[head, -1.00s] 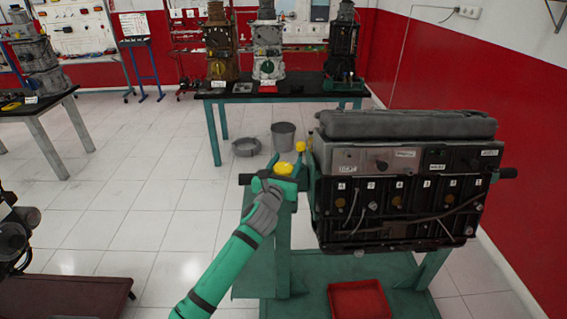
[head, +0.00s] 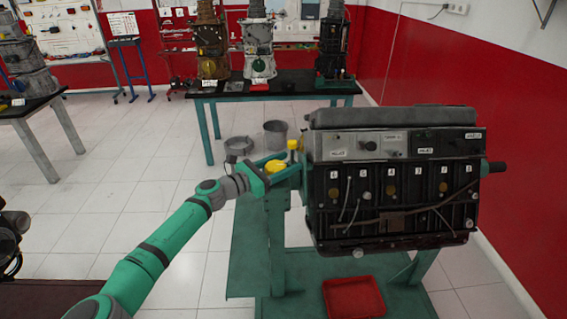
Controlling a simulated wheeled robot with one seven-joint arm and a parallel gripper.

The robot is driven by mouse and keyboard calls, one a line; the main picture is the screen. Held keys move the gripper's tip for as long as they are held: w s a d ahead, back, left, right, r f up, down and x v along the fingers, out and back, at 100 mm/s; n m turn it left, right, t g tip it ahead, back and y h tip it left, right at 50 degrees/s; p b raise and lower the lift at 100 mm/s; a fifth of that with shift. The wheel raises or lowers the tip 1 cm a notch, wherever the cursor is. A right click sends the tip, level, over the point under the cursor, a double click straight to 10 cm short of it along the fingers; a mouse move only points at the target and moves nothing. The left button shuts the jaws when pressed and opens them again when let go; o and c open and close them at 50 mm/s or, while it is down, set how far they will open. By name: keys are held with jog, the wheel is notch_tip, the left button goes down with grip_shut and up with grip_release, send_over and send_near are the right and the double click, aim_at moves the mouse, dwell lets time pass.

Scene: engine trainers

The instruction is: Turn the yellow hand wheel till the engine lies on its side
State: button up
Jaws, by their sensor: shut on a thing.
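The engine (head: 392,195) sits upright on its green stand (head: 265,255), with its row of numbered labels facing me. The yellow hand wheel is at the stand's left end; a yellow hub (head: 275,166) and a yellow knob (head: 293,144) show there. My gripper (head: 268,173) reaches in from the left, at the wheel beside the yellow hub. It is shut on part of the hand wheel; its fingertips are small and partly hidden, so the exact grip is unclear.
A red tray (head: 353,297) lies on the stand's base under the engine. A bucket (head: 275,134) and a basin (head: 238,148) stand on the floor behind. A table (head: 205,97) with several engines is at the back. A red wall (head: 430,85) is on the right.

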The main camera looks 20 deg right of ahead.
jog(key=shift+s+r+m+g+h, duration=0.15)
jog(key=shift+m+g, duration=0.55)
jog(key=shift+g, duration=0.4)
jog(key=shift+s+m+g+h, duration=0.15)
jog(key=shift+m+g, duration=0.55)
jog(key=shift+g, duration=0.4)
jog(key=shift+s+r+m+g, duration=0.15)
jog(key=shift+m+g, duration=0.55)
jog(key=shift+g, duration=0.4)
jog(key=shift+f+m+g, duration=0.1)
jog(key=shift+m+g, duration=0.2)
jog(key=shift+g, duration=0.2)
jog(key=shift+o, duration=1)
jog(key=shift+a+m+g, duration=0.1)
jog(key=shift+m+g, duration=0.6)
jog(key=shift+g, duration=0.2)
jog(key=shift+s+m+g+y, duration=0.4)
jog(key=shift+s+g+y, duration=0.15)
jog(key=shift+g, duration=0.15)
jog(key=shift+c, duration=1)
jog(key=o, duration=0.8)
jog(key=shift+o, duration=1.2)
jog(key=shift+s+f, duration=0.1)
jog(key=shift+f, duration=0.05)
